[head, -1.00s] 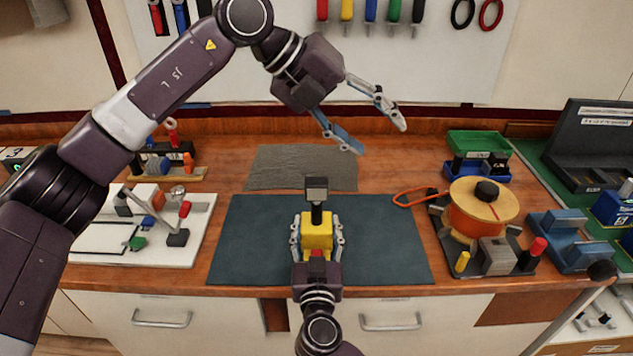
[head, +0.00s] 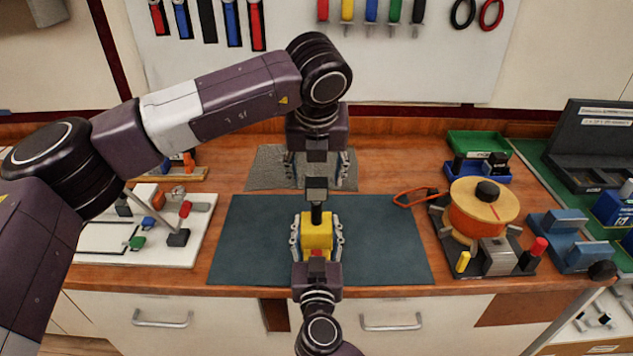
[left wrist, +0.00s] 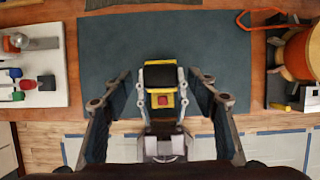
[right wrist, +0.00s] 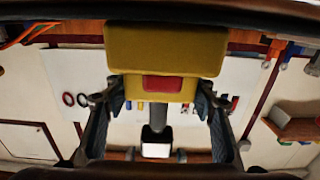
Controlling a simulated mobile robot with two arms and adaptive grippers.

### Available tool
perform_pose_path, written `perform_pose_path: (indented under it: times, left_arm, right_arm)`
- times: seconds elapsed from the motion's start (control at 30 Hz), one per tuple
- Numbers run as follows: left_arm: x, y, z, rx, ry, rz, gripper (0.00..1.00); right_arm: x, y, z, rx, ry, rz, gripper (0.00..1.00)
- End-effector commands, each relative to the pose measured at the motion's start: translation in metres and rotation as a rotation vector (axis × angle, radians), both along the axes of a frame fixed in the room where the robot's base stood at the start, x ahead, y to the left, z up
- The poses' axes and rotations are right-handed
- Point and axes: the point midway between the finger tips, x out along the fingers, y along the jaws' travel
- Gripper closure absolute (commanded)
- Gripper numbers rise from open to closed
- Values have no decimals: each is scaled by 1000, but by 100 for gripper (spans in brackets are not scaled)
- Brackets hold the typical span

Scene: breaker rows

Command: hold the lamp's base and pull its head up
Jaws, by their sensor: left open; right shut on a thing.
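The lamp stands upright on the dark mat (head: 250,240), with a yellow base (head: 317,236), a dark stem and a small dark head (head: 317,188) on top. My right gripper (head: 316,226) is shut on the yellow base from the front. The right wrist view shows the base (right wrist: 165,45) with its red patch, and the stem (right wrist: 158,113) beyond it. My left gripper (head: 317,178) points down, open, just above and behind the lamp head. In the left wrist view, the head (left wrist: 160,76) appears between the spread left fingers, apart from both.
A cable reel (head: 484,207) with an orange drum stands to the right. A white board with small parts (head: 196,222) lies to the left. A grey textured pad (head: 265,170) is behind the mat. The mat is clear on both sides of the lamp.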

Motion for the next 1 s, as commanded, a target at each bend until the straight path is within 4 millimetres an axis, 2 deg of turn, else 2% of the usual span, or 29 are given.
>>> perform_pose_path:
  times: [0.03,0.2,0.6,1.0]
  left_arm:
    - [2,0,-9,1,3,0,46]
    - [10,0,-26,0,2,-1,46]
    - [13,0,-31,-1,0,-3,48]
    - [13,0,-31,-1,0,-2,92]
  right_arm:
    - [0,0,2,1,-4,0,95]
    - [0,0,2,0,-4,0,95]
    - [0,0,2,0,-4,0,95]
    - [0,0,2,0,-4,0,95]
